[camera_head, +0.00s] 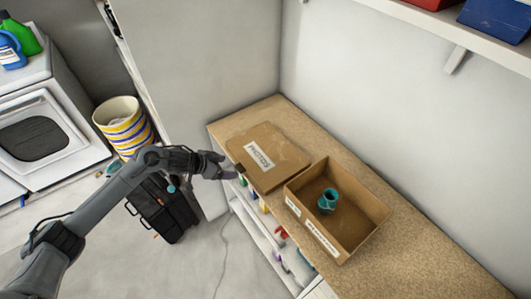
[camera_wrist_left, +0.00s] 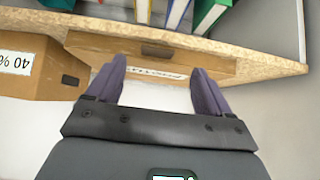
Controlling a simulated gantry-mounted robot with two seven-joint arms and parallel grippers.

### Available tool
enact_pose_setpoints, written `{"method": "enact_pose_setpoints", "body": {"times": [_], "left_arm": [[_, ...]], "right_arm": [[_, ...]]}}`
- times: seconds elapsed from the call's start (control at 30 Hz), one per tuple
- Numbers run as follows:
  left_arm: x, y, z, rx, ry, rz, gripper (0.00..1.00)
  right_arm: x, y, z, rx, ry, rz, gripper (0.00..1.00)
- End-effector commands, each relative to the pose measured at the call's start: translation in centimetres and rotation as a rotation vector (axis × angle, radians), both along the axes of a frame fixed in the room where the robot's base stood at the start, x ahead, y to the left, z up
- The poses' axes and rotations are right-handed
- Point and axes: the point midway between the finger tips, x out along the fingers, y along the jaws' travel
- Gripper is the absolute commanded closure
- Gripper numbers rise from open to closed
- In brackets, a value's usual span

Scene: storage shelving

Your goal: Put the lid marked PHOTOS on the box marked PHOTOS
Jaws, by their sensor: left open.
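The brown cardboard lid (camera_head: 283,153) lies flat on the shelf top near its front edge, with a white PHOTOS label on its upper face. The lid's edge (camera_wrist_left: 210,62) also shows in the left wrist view. The open cardboard box (camera_head: 367,204) stands right of the lid, with white labels on its outer sides, too small to read here. A teal vase (camera_head: 328,201) is inside it. My left gripper (camera_head: 232,171) is open and empty at the lid's left front edge. In the wrist view its fingers (camera_wrist_left: 157,88) point at the lid edge; contact is unclear.
The speckled shelf top (camera_head: 400,266) is clear right of the box. Compartments below hold binders (camera_wrist_left: 178,14). A wall shelf (camera_head: 482,40) with bins overhangs at upper right. A striped basket (camera_head: 123,122) and black case (camera_head: 163,205) stand on the floor at left.

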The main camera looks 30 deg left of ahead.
Motion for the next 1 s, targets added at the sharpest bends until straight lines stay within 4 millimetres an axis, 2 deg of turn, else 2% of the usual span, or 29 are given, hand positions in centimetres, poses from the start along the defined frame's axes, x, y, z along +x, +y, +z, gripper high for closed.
{"method": "enact_pose_setpoints", "body": {"times": [0.17, 0.4, 0.6, 0.87, 1.0], "left_arm": [[0.5, -0.3, -0.5, -0.001, -0.001, 0.001, 0.19], [1.9, -1.5, -2.7, -0.002, 0.001, 0.001, 0.19], [3.0, -1.9, -4.1, -0.001, 0.0, 0.001, 0.19], [3.1, -2.0, -4.3, 0.001, -0.001, 0.0, 0.19], [3.1, -2.0, -4.3, 0.001, -0.001, 0.0, 0.38]], "right_arm": [[0.1, 0.1, 0.3, 0.002, -0.003, -0.001, 0.57], [0.1, 0.2, 1.3, 0.008, -0.003, -0.003, 0.57], [0.2, 0.2, 1.3, 0.008, -0.004, -0.004, 0.57], [0.2, 0.2, 1.3, 0.008, -0.005, -0.004, 0.57], [0.2, 0.2, 1.3, 0.007, -0.004, -0.002, 0.57]]}}
